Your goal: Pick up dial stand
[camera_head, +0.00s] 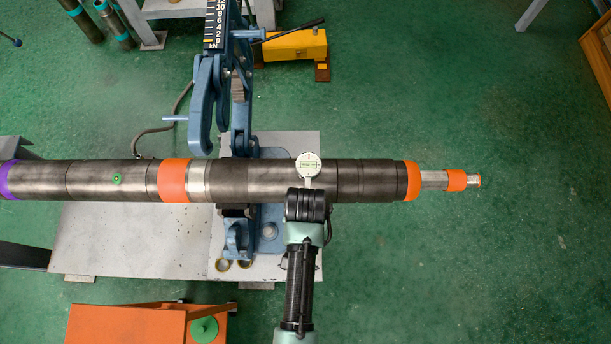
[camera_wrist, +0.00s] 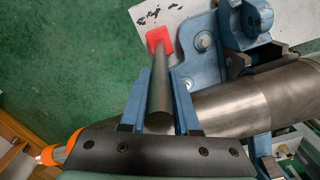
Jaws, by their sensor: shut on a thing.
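The dial stand shows in the wrist view as a dark grey round post (camera_wrist: 160,98) with a red square foot (camera_wrist: 160,40) at its far end. My gripper (camera_wrist: 160,82) has its two blue fingers on either side of the post and is shut on it. In the head view a round white dial (camera_head: 308,164) shows just beyond my gripper's body, in front of the large pipe. The fingers, post and red foot are hidden in that view. I cannot tell whether the foot touches the surface below.
A long dark pipe (camera_head: 265,180) with orange bands runs across, held by a blue vise (camera_head: 240,100). A grey base plate (camera_head: 130,235) lies beneath. An orange box (camera_head: 130,325) stands at lower left, a yellow tool (camera_head: 295,45) behind. Green floor at right is clear.

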